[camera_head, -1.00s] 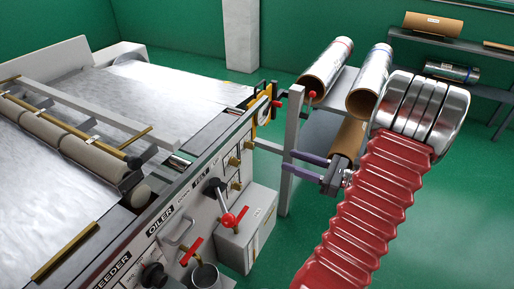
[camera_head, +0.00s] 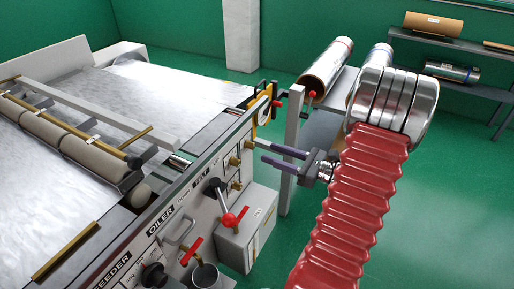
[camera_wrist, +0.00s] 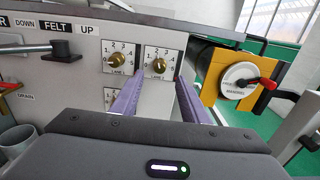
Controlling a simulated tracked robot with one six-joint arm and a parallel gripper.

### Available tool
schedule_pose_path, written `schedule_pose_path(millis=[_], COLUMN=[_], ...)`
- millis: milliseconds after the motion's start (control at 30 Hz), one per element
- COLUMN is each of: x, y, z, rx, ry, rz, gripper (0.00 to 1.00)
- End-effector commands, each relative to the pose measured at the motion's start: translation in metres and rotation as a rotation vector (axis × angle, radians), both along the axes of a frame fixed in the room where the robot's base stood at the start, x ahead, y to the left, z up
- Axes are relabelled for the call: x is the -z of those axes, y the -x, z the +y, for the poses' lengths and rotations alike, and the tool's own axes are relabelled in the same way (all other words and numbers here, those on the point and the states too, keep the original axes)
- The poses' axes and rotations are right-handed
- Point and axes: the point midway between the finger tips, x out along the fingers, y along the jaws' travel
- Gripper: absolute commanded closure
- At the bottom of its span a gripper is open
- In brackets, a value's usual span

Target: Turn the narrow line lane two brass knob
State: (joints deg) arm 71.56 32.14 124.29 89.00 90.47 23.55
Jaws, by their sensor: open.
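Brass knobs sit on white dial plates on the machine's side panel. In the wrist view, the left knob (camera_wrist: 117,59) is on a plate marked LANE 1. The right knob (camera_wrist: 158,65) is on a LANE plate whose number I cannot read surely; both have number scales. A lower plate is mostly hidden behind my left finger. In the head view, brass knobs show at the panel's far end (camera_head: 249,145) and nearer (camera_head: 234,161). My gripper (camera_head: 264,151) is open and empty, its purple fingers pointing at the panel. In the wrist view, the right knob lies ahead, between and above the fingertips (camera_wrist: 158,87).
A yellow block with a red-handled dial (camera_wrist: 240,82) stands right of the knobs. A red-ball lever (camera_head: 229,219) and grey box (camera_head: 247,232) are nearer along the panel. A rack post (camera_head: 291,150) and foil rolls (camera_head: 326,70) stand close to my arm.

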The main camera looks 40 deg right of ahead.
Motion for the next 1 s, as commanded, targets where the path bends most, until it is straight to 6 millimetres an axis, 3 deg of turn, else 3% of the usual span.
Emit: schedule_pose_path(millis=[500, 867, 1000], x=[0.0, 0.0, 0.0], y=[-0.06, -0.066, -0.066], z=[0.023, 0.024, 0.024], rx=[-0.003, -0.002, -0.003], ry=[-0.001, -0.001, -0.001], rz=[0.0, 0.001, 0.001], gripper=[0.59, 0.59, 0.67])
